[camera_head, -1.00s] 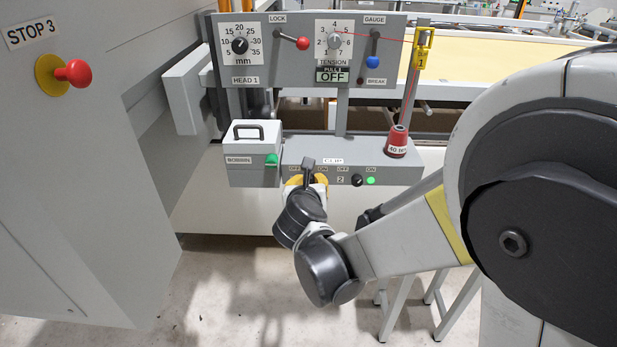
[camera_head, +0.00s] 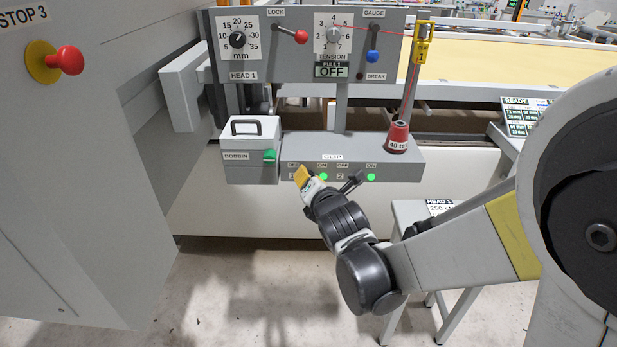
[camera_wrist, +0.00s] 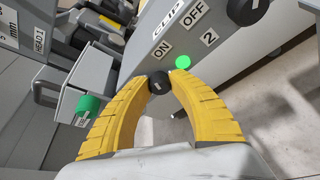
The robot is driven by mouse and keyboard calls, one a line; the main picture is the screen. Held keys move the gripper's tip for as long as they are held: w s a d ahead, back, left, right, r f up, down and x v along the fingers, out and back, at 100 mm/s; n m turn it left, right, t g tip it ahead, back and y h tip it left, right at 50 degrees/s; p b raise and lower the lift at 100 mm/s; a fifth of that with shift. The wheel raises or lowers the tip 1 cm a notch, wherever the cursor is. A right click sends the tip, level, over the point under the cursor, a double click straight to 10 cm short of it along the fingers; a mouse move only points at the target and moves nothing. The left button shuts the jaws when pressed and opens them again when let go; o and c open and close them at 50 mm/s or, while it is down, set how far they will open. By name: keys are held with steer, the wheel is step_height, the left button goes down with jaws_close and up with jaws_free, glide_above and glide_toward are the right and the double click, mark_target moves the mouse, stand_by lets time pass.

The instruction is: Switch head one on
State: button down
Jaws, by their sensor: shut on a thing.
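The switch box (camera_head: 405,173) has two rotary switches marked 1 and 2, with OFF and ON labels. My gripper (camera_head: 301,176) is at switch 1, its yellow fingers hiding the knob in the head view. In the wrist view my gripper (camera_wrist: 159,92) is shut on the black knob (camera_wrist: 158,82), one finger on each side. A green lamp (camera_wrist: 183,62) beside its ON label is lit; the same lamp (camera_head: 323,176) shows green in the head view. The knob's pointer direction is hard to tell.
The white bobbin box (camera_head: 250,135) with a green knob (camera_head: 269,156) stands close on the left. A red thread cone (camera_head: 398,137) sits on the switch box. The HEAD 1 panel (camera_head: 285,70) is above. Lamp 2 (camera_head: 371,177) is green.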

steer(key=shift+m+y, duration=0.3)
steer(key=shift+m, duration=0.1)
steer(key=c, duration=1.2)
jaws_free()
steer(key=shift+o, duration=0.2)
steer(key=v, duration=1.2)
steer(key=shift+f, duration=0.1)
